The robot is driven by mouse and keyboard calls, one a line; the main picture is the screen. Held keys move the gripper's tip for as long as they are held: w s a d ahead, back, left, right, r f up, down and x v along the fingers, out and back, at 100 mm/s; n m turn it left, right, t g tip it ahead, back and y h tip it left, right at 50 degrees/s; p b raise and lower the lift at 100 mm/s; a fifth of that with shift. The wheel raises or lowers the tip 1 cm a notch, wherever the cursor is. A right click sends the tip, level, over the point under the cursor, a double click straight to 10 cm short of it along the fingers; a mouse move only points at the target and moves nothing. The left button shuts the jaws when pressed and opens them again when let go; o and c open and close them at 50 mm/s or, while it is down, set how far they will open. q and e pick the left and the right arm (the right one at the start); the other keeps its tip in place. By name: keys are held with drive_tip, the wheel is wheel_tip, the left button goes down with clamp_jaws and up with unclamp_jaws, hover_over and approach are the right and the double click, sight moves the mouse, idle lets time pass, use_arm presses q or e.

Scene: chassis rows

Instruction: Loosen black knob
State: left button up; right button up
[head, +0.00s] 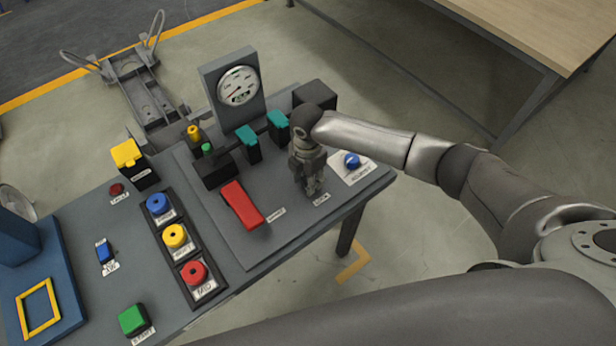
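My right gripper (312,184) points down at the right part of the grey panel, between the red lever and the blue knob. Its fingertips are close to the panel, just above a small white label (321,199). I cannot make out a black knob; the spot under the fingers is hidden by the gripper. The fingers are small and dark, so I cannot tell whether they are open or shut, or on something. My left gripper is not in view.
Close by are a red lever (241,204), a blue knob (352,160), teal-handled parts (249,137) and a round gauge (238,86). Blue, yellow and red buttons (174,236) stand in a row to the left. The panel's front right edge is clear.

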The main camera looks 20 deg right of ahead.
drive_tip(key=o, duration=0.4)
drive_tip(key=shift+r, duration=0.15)
wheel_tip(320, 180, up, 12)
drive_tip(key=shift+f, duration=0.15)
drive_tip(key=shift+f, duration=0.1)
idle(0.5)
